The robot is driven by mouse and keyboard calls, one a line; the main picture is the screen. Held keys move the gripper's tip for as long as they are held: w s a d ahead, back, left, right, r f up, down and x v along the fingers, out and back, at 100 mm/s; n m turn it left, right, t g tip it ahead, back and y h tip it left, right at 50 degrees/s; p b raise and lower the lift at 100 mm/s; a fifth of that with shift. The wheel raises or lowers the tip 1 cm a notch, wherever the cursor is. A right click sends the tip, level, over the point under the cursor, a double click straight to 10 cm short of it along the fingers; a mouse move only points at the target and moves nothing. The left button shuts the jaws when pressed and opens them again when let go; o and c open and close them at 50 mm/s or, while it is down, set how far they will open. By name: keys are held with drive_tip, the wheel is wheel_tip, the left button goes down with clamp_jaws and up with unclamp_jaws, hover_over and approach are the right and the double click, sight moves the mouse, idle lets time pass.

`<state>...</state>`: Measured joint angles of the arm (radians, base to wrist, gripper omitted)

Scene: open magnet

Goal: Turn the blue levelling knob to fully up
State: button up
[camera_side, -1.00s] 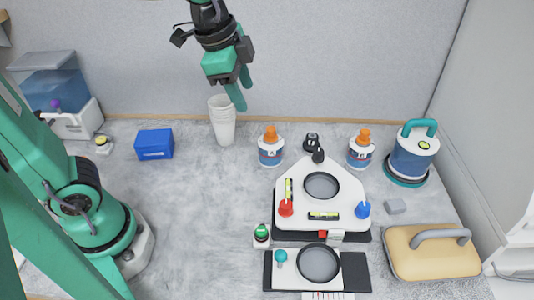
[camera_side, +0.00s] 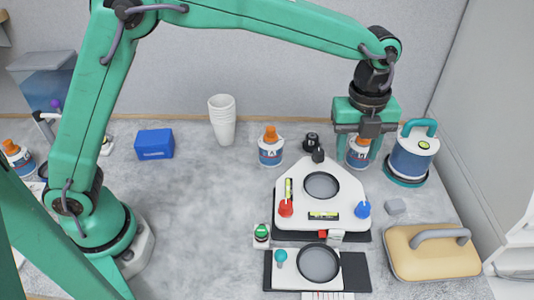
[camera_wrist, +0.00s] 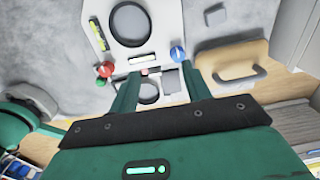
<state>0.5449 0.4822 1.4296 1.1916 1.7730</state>
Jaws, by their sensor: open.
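The blue levelling knob (camera_side: 363,209) stands at the right front corner of a white three-cornered plate (camera_side: 300,216). The blue knob also shows in the wrist view (camera_wrist: 177,53), just beyond the tip of my right-hand finger. My gripper (camera_side: 359,155) is open, pointing down, up and behind the knob in the side view, and apart from it. In the wrist view my gripper (camera_wrist: 160,72) has nothing between its fingers. The plate carries a red knob (camera_side: 286,208), a black knob (camera_side: 318,156) and two yellow-green vials, one of them in front (camera_side: 324,216).
An orange-capped bottle (camera_side: 358,152) shows between my fingers in the side view. A blue canister (camera_side: 412,158) stands right of it. A grey block (camera_side: 396,206) and a tan pad with a handle (camera_side: 430,252) lie right of the plate.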

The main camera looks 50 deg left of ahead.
sight(365, 206)
drive_tip(key=d+f+m, duration=0.1)
drive_tip(key=d, duration=0.1)
drive_tip(key=d+f+m, duration=0.1)
drive_tip(key=f, duration=0.1)
drive_tip(key=d+f+m, duration=0.1)
drive_tip(key=d+m, duration=0.1)
drive_tip(key=shift+w+d+f+g, duration=0.2)
drive_tip(key=shift+d+f+g, duration=0.1)
drive_tip(key=shift+f+g, duration=0.1)
drive_tip(key=shift+s+a+f, duration=0.1)
drive_tip(key=shift+a+f, duration=0.05)
drive_tip(key=shift+f, duration=3.75)
drive_tip(key=c, duration=1)
